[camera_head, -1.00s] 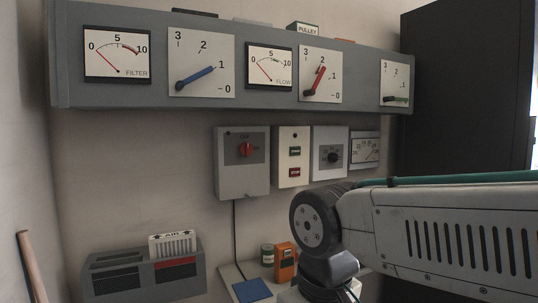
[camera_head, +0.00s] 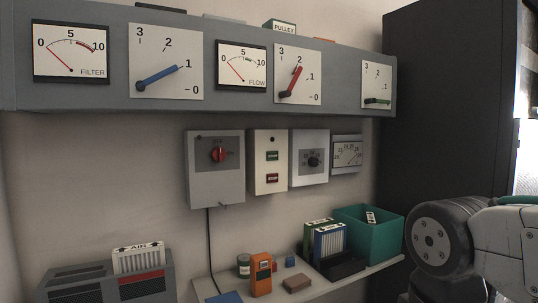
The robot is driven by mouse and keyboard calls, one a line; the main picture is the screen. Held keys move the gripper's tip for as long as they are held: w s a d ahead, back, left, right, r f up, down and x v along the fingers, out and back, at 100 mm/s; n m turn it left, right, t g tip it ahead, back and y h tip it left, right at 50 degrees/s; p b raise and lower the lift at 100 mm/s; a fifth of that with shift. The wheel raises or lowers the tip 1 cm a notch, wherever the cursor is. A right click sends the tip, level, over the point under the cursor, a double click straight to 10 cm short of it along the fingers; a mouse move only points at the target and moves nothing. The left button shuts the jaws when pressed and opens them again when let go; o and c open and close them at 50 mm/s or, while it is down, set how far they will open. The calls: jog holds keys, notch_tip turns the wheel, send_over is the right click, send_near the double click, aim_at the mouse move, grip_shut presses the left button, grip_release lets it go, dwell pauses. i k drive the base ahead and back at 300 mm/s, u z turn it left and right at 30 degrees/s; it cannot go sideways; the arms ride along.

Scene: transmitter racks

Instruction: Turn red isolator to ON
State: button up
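The red isolator (camera_head: 218,154) is a round red rotary knob on a grey wall box (camera_head: 215,185), left of centre in the head view. Small labels sit above and to the right of the knob, too small to read surely. The knob's handle looks about upright, but its exact setting is hard to tell. My arm shows at the lower right, well apart from the isolator box. My gripper is out of the picture.
Right of the isolator hang a START/STOP box (camera_head: 268,180), a black-knob box (camera_head: 309,172) and a meter (camera_head: 347,154). Above runs a grey panel (camera_head: 115,103) with levers and gauges. Below, a shelf (camera_head: 335,284) bears a teal bin (camera_head: 385,235), an orange device (camera_head: 261,276) and filters.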

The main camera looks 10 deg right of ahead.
aim_at(217, 154)
jog(key=z, duration=0.1)
jog(key=i, duration=1)
jog(key=u, duration=0.05)
